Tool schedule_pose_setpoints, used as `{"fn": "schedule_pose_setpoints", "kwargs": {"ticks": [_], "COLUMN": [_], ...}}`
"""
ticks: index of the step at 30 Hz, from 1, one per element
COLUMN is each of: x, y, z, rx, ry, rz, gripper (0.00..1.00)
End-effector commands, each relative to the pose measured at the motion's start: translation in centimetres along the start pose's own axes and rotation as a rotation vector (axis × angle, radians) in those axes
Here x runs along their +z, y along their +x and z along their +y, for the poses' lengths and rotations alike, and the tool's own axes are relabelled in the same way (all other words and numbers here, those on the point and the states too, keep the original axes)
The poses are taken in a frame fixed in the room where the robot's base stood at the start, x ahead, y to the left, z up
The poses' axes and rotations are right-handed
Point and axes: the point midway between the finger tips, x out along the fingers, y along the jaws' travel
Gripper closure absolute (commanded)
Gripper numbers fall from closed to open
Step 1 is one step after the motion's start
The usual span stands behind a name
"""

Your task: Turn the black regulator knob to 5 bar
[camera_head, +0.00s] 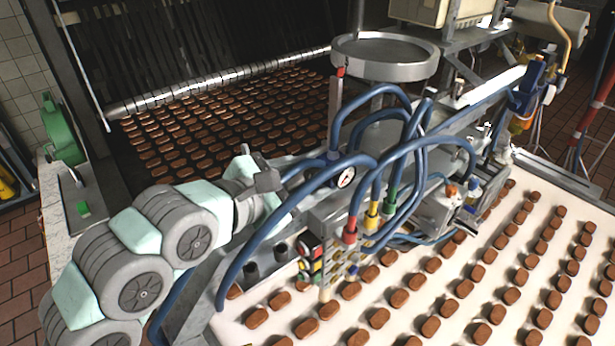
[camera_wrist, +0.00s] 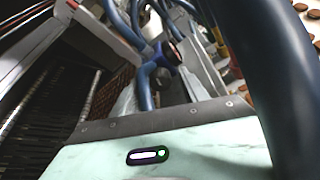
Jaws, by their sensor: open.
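A round pressure gauge (camera_head: 345,177) with a white face sits among blue hoses in the middle of the head view. It is mounted by a blue fitting, and the gauge also shows nearly edge-on in the wrist view (camera_wrist: 172,53). The needle reading is too small to tell. The fingertips do not show in the wrist view.
Thick blue hoses (camera_head: 300,187) arch around the gauge, and one (camera_wrist: 265,75) passes close to my wrist. Red, yellow and green hose fittings stand right of it. A round metal pan (camera_head: 385,52) is above. Brown biscuits lie on the white belt (camera_head: 235,331).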

Motion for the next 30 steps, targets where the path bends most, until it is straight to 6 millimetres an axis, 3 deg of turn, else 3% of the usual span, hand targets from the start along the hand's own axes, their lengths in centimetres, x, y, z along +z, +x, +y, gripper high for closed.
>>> {"fn": "schedule_pose_setpoints", "kwargs": {"ticks": [9, 15, 21, 30], "x": [-0.3, -0.1, -0.1, 0.3], "y": [-6.1, -9.1, -10.1, -10.0], "z": [0.1, 0.1, 0.0, 0.0], "rx": [0.007, 0.004, 0.001, -0.007], "ry": [0.001, 0.0, -0.001, -0.006], "rz": [0.005, 0.002, 0.001, -0.003], "gripper": [0.48, 0.48, 0.48, 0.48]}}
